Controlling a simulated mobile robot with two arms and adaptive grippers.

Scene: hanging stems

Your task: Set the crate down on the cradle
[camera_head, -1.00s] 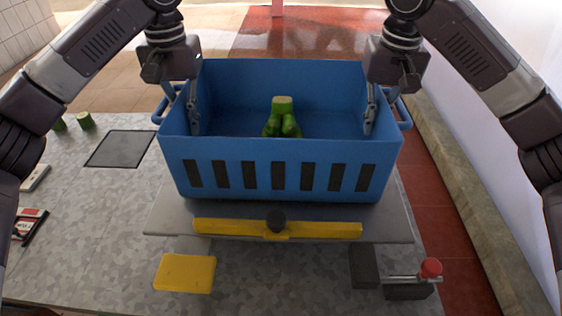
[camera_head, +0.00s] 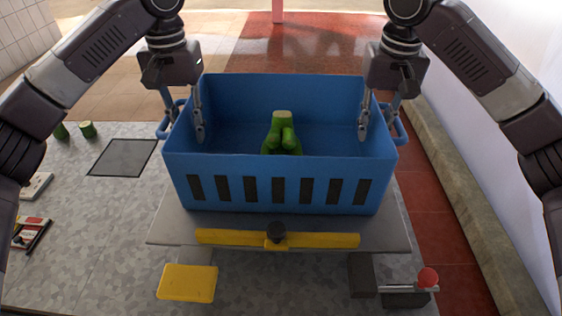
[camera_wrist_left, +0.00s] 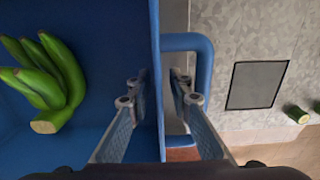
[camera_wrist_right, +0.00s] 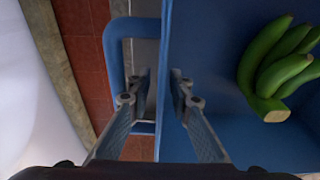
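The blue crate (camera_head: 278,165) with dark slots sits level over the grey plate (camera_head: 170,222), which I take for the cradle; it appears to rest on it, though the underside is hidden. A green bunch of bananas (camera_head: 282,135) is inside. My left gripper (camera_wrist_left: 160,88) straddles the crate's left wall, one finger inside and one outside, with gaps to the wall. My right gripper (camera_wrist_right: 158,88) straddles the right wall the same way. Both look open, near the side handles (camera_wrist_left: 205,65), (camera_wrist_right: 113,50).
A yellow bar (camera_head: 215,238) with a black knob lies along the plate's front. In front are a yellow block (camera_head: 187,283) and a red-knobbed lever (camera_head: 428,278). A dark square (camera_head: 123,157) and green cut stems (camera_head: 87,129) are at left. A wall stands at right.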

